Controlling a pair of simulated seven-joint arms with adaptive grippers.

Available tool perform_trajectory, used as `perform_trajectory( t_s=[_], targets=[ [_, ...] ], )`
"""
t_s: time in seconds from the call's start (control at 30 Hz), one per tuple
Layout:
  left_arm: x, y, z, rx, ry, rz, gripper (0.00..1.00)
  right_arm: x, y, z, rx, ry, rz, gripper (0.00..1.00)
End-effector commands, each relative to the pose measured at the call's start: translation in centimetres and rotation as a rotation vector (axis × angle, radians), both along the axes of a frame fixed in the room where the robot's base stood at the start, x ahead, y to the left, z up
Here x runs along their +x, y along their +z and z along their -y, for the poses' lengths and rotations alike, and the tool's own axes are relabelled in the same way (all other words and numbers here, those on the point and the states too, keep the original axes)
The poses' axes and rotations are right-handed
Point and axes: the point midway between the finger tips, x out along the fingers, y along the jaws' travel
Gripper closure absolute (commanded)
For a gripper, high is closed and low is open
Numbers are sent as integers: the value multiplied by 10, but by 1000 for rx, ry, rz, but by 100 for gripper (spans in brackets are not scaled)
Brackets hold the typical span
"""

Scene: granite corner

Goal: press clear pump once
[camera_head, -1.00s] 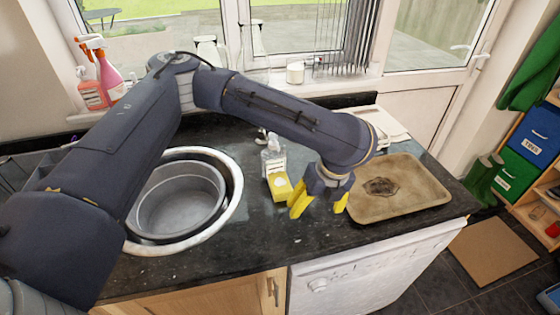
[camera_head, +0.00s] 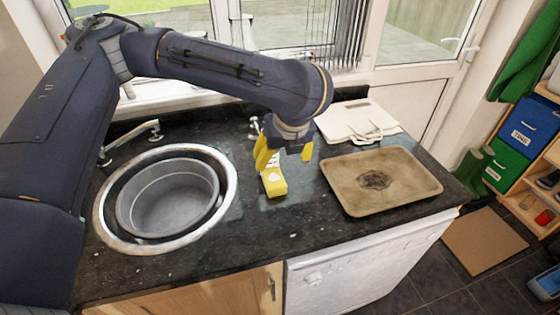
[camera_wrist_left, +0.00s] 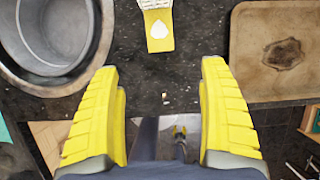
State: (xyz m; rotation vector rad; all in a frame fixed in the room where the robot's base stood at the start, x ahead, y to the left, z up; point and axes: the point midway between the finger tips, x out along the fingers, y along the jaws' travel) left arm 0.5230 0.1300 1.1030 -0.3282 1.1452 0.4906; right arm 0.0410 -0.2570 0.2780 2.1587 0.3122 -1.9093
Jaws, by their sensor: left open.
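The clear pump stands on the dark worktop, mostly hidden behind my left gripper in the head view; a small part of its spout (camera_head: 254,126) seems to show at the left of the gripper. A yellow and white item (camera_head: 275,184) is just in front of it; it also shows at the top of the left wrist view (camera_wrist_left: 159,30). My left gripper (camera_head: 285,154) is open above and just behind the yellow item, with its fingers pointing down. In the left wrist view, its spread fingers (camera_wrist_left: 160,66) have nothing between them.
A round sink with a grey bowl (camera_head: 168,197) is on the left, with a tap (camera_head: 133,138) behind it. A stained brown tray (camera_head: 410,190) lies on the right, with pale boards (camera_head: 358,121) behind it. The worktop's front strip is clear.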

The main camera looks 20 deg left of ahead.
Motion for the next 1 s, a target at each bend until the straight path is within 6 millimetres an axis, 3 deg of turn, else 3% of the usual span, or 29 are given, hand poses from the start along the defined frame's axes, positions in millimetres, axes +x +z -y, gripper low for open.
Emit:
perform_trajectory(
  t_s=[0.27, 1.0],
  targets=[
    [7, -23, -5, 0, 1, -5, 22, 0, 0, 0, 0, 0, 0, 56],
    [41, -121, -27, -1, 4, -4, 22, 0, 0, 0, 0, 0, 0, 56]
  ],
)
